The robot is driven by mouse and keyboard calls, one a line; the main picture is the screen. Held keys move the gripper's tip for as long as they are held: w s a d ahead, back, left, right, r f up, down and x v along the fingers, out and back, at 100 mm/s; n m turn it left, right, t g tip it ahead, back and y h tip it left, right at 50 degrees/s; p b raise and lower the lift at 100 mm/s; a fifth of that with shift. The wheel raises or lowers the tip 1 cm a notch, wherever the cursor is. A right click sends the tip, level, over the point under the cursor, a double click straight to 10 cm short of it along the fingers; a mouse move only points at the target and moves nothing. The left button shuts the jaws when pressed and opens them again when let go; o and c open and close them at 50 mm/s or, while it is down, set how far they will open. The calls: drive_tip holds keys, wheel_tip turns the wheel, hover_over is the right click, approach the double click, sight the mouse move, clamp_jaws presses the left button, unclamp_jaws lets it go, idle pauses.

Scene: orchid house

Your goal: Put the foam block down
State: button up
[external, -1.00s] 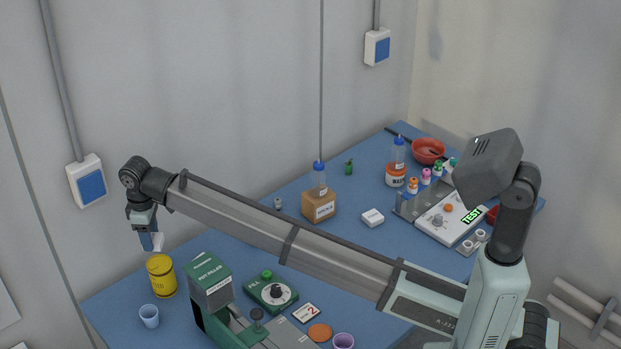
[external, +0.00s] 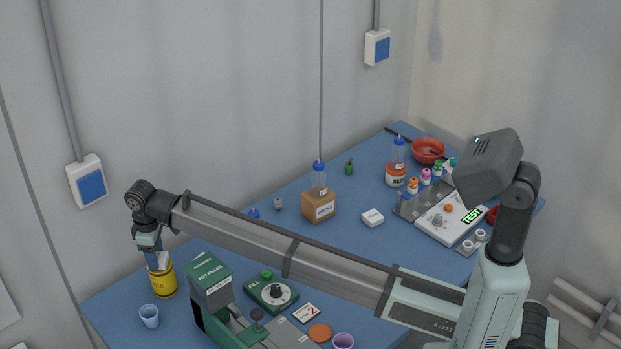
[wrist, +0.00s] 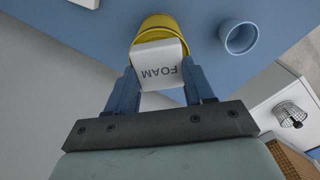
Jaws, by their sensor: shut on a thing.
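The white foam block (wrist: 158,62), lettered FOAM, is between the two fingers of my gripper (wrist: 163,85) in the wrist view. In the external view my gripper (external: 158,262) is low at the left end of the bench, with the block (external: 163,261) partly hidden by the fingers. The yellow tin (external: 163,281) is right below or behind the block in that view. In the wrist view the tin's yellow rim (wrist: 157,20) shows just beyond the block. I cannot tell whether the block touches the tin.
A light blue cup (external: 149,316) stands beside the tin, also seen in the wrist view (wrist: 238,37). The green pot filler machine (external: 210,280) stands to the right. The blue bench (external: 110,300) is bare at its left corner. The wall is close behind.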

drive_tip(key=o, duration=1)
wheel_tip(320, 180, up, 12)
drive_tip(key=shift+r, duration=0.1)
